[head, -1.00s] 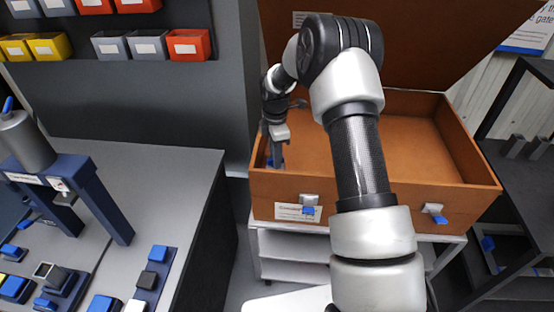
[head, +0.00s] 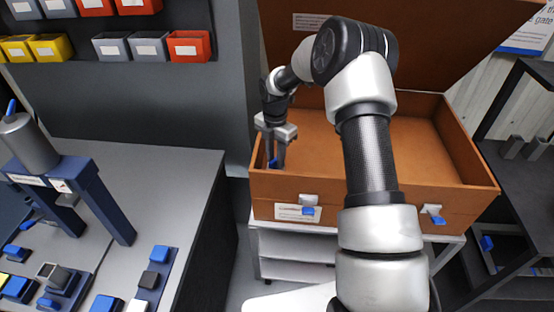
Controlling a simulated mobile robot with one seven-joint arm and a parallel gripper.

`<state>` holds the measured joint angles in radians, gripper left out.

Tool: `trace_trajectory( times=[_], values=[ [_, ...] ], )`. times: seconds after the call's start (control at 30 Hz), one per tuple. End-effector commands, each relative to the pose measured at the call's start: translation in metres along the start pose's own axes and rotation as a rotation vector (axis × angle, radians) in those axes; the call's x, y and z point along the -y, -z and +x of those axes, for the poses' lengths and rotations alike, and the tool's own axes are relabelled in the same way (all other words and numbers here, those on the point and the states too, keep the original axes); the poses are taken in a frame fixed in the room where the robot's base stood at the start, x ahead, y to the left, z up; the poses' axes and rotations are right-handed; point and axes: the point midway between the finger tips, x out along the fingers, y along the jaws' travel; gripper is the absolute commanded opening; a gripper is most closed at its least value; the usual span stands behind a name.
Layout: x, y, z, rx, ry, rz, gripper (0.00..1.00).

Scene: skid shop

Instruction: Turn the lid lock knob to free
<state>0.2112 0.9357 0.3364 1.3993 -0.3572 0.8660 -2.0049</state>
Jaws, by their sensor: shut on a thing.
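The brown case (head: 350,200) stands open, with its lid (head: 400,45) raised at the back. My gripper (head: 275,162) points down inside the case's left end, close to the left wall. A small blue piece, which looks like the lid lock knob (head: 272,162), shows between the fingers, and the gripper is shut on it. The fingers hide most of the knob, so I cannot tell its turned position. My arm crosses in front of the case and covers part of its front and interior.
Two latches with blue tabs, a left one (head: 309,208) and a right one (head: 434,214), sit on the case's front. A grey bench (head: 170,180) with a blue stand (head: 95,195) is at left. A dark rack (head: 520,180) is at right. The visible case floor is clear.

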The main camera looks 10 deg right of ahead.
Motion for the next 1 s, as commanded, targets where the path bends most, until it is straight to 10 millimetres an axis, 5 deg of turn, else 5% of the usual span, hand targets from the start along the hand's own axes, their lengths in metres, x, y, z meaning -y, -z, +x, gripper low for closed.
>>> trace_trajectory(
  times=[0.13, 0.53, 0.8, 1.0],
  values=[
    [0.0005, 0.0003, -0.001, -0.002, 0.0, -0.184, 0.1],
    [0.0003, 0.0003, -0.0004, -0.002, 0.0, -0.243, 0.09],
    [0.0005, 0.0005, -0.001, -0.004, -0.001, -0.566, 0.1],
    [0.0003, 0.0003, 0.0007, -0.001, 0.0, -0.627, 0.09]
  ],
)
